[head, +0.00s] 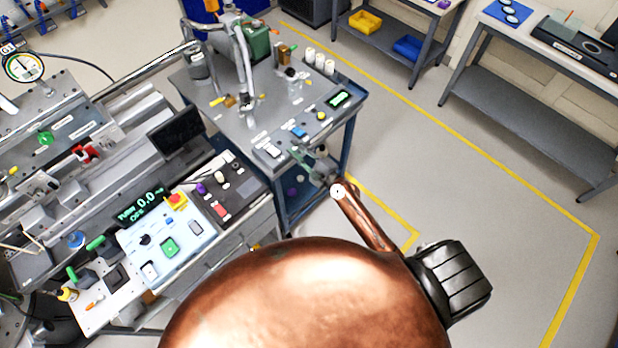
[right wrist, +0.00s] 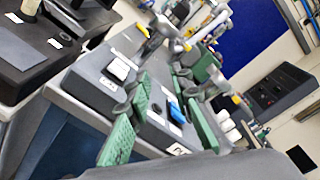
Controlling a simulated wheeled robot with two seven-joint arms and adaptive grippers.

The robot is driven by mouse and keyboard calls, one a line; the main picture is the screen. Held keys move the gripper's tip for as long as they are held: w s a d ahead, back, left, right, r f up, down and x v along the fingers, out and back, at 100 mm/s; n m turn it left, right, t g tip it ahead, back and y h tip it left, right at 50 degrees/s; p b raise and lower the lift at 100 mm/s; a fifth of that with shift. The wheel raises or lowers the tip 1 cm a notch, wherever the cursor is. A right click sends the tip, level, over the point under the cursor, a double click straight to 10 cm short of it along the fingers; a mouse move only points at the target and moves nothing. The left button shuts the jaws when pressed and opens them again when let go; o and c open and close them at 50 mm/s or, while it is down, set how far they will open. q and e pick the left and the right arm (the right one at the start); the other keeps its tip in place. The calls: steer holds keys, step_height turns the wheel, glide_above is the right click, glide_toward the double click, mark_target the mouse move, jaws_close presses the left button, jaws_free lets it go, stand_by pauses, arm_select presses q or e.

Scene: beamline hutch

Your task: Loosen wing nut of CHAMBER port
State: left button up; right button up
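Bent metal pipes (head: 243,60) rise on the cart, ending low in a metal fitting (head: 246,102) farther back than the gripper. Blurred metal fittings with yellow tips (right wrist: 215,86) show beyond the fingers in the right wrist view. I cannot tell which part is the CHAMBER port's wing nut, and no CHAMBER label is readable. My left gripper is out of view.
The cart top (head: 215,95) carries a green canister (head: 256,42), white cylinders (head: 319,60) and panel switches. A bench with a control box (head: 165,240) and red stop button stands left. A grey table (head: 545,95) stands right. Floor between is clear.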

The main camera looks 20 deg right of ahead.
steer(key=s+d+f+n+g+h, duration=0.1)
steer(key=s+f, duration=0.1)
steer(key=f, duration=0.5)
steer(key=s+d+f+n+g+h+b, duration=0.1)
steer(key=s+d+f+n, duration=0.1)
steer(key=f, duration=0.5)
steer(key=shift+f, duration=0.4)
steer(key=shift+d+g, duration=0.1)
steer(key=shift+g, duration=0.2)
